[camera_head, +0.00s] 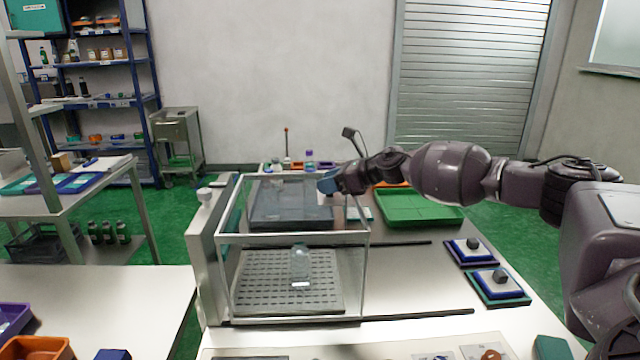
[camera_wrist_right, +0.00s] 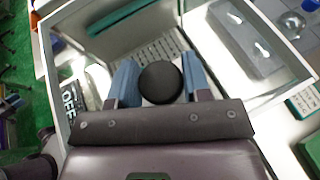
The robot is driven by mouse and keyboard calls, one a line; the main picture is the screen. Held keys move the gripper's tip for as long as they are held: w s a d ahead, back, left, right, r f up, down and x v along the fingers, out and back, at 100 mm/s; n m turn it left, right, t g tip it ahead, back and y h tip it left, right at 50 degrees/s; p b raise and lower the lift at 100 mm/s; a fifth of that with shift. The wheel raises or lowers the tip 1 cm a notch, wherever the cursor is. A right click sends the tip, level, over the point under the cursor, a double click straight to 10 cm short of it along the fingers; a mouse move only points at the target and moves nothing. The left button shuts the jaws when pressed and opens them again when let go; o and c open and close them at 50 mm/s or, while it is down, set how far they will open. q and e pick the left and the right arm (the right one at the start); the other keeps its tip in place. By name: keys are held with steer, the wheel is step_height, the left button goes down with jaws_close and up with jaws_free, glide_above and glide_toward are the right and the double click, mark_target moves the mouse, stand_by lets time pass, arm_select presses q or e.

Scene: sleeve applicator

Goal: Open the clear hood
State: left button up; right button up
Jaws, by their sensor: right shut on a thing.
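The clear hood (camera_head: 295,238) is a see-through box with pale edges on the sleeve applicator. It looks closed, standing over a perforated plate (camera_head: 255,285) with a clear bottle (camera_head: 300,262) on it. My right gripper (camera_head: 328,184) is at the hood's far right top edge. In the right wrist view, its blue fingers (camera_wrist_right: 160,85) are shut on a round black knob (camera_wrist_right: 160,82), one finger on each side. The knob's mounting is hidden below it. The hood's frame and the plate also show there. My left gripper is out of view.
A grey column with a white knob (camera_head: 205,197) stands left of the hood. A green tray (camera_head: 418,207) lies at the back right. Two small pads with dark knobs (camera_head: 473,243) (camera_head: 499,276) sit at the right. The bench between them and the hood is mostly clear.

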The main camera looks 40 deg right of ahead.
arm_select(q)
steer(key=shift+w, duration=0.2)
arm_select(e)
steer(key=s+d, duration=0.7)
steer(key=d, duration=0.4)
steer(key=s+d, duration=0.7)
steer(key=d, duration=0.5)
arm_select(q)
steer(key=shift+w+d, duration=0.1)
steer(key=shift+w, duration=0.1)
arm_select(e)
steer(key=o, duration=1.2)
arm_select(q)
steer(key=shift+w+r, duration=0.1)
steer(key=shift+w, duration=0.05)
arm_select(e)
steer(key=shift+s+d, duration=0.1)
